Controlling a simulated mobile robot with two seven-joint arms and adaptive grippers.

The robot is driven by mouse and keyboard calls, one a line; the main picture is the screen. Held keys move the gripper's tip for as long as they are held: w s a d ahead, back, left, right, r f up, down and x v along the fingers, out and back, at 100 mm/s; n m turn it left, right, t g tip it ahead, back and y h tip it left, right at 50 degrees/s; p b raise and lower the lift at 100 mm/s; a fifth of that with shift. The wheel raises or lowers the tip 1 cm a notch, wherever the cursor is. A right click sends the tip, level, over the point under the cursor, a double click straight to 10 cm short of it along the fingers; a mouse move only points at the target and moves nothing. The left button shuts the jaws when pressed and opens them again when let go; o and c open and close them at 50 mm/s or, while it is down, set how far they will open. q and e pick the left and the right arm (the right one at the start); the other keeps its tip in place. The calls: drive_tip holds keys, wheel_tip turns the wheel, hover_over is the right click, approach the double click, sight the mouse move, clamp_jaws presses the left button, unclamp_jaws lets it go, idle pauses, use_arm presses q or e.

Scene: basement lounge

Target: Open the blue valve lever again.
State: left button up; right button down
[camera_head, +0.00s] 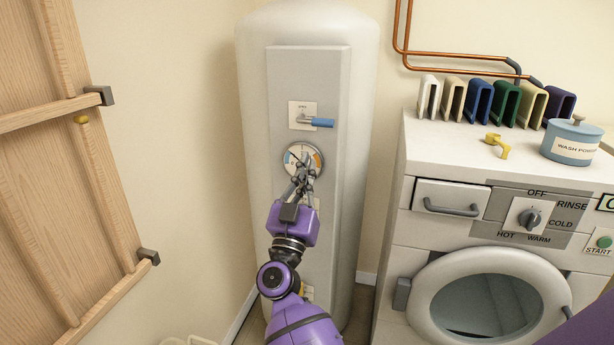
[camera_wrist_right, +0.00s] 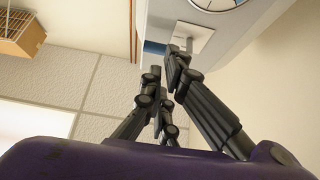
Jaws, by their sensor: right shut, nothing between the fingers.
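The blue valve lever (camera_head: 321,122) is on a white square plate (camera_head: 302,108) on the front panel of a tall pale tank. It lies level, its handle pointing right. My right gripper (camera_head: 304,165) is shut and empty, below the lever and in front of a round gauge, apart from the lever in the head view. In the right wrist view, the shut fingers (camera_wrist_right: 176,52) partly cover the plate (camera_wrist_right: 192,38), and a bit of the blue lever (camera_wrist_right: 155,47) shows behind them. My left gripper is not in view.
The gauge (camera_head: 292,152) sits just under the valve plate. A washing machine (camera_head: 430,238) stands to the right, with a blue tin (camera_head: 572,148) and a yellow piece (camera_head: 496,146) on top. A wooden door (camera_head: 30,190) is at the left. Space around the lever is clear.

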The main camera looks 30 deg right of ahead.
sight(320, 126)
drive_tip(key=x, duration=0.8)
drive_tip(key=shift+r+p, duration=0.1)
drive_tip(key=shift+p, duration=0.2)
drive_tip(key=shift+w+d+r, duration=0.3)
drive_tip(key=shift+w+d, duration=0.1)
drive_tip(key=shift+d, duration=0.05)
